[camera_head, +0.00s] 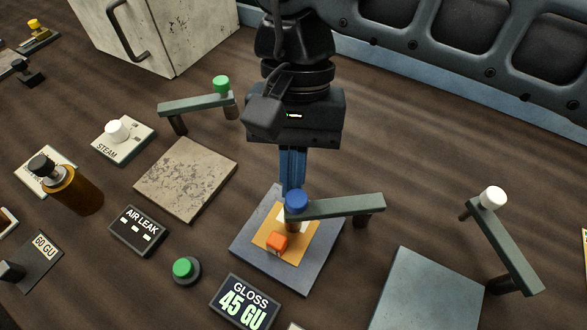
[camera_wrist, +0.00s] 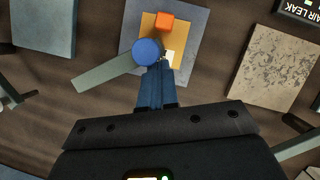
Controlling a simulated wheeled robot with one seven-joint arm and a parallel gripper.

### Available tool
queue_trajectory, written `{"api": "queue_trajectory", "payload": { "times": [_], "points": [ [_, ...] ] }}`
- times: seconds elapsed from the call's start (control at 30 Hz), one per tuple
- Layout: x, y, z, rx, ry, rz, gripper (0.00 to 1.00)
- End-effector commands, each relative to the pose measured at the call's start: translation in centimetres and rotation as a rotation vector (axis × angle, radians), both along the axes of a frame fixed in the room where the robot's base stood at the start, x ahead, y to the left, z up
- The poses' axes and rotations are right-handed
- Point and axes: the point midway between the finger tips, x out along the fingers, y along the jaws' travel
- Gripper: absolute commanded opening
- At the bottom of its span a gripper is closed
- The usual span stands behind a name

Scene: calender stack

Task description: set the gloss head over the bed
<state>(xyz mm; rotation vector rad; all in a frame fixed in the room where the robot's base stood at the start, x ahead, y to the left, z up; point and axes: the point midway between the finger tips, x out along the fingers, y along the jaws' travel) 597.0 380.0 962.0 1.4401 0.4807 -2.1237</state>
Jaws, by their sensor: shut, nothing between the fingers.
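A swing arm with a blue knob (camera_head: 296,201) reaches from a post on the right over a blue-grey plate (camera_head: 251,249), the likely bed. On this plate lie an orange-yellow sheet (camera_head: 264,230), a white patch and a small orange block (camera_head: 277,241). The knob end stands over the sheet, behind the block. My gripper (camera_head: 293,186) is shut and empty, pointing down just behind the blue knob. In the wrist view its blue fingers (camera_wrist: 156,75) end right beside the knob (camera_wrist: 147,51); I cannot tell whether they touch it. No arm carries a readable gloss-head label.
A green-knob arm (camera_head: 196,103) stands behind a mottled plate (camera_head: 187,178). A white-knob arm (camera_head: 505,240) stands right of a grey plate (camera_head: 426,293). A "GLOSS 45 GU" display (camera_head: 244,303), green button (camera_head: 184,268), "AIR LEAK" box (camera_head: 138,231) and amber bottle (camera_head: 77,189) stand left and front.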

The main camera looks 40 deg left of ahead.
Motion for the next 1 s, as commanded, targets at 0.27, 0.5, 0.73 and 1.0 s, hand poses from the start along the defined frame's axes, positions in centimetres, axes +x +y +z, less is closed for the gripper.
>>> {"api": "queue_trajectory", "payload": {
  "times": [0.27,0.5,0.73,1.0],
  "points": [
    [-0.1,0.0,0.1,-0.001,0.003,0.002,0.00],
    [0.7,0.6,2.4,0.001,0.000,0.002,0.00],
    [1.9,1.4,5.7,0.000,-0.001,0.000,0.00],
    [2.3,1.8,7.2,0.000,0.000,0.000,0.00]
  ]
}}
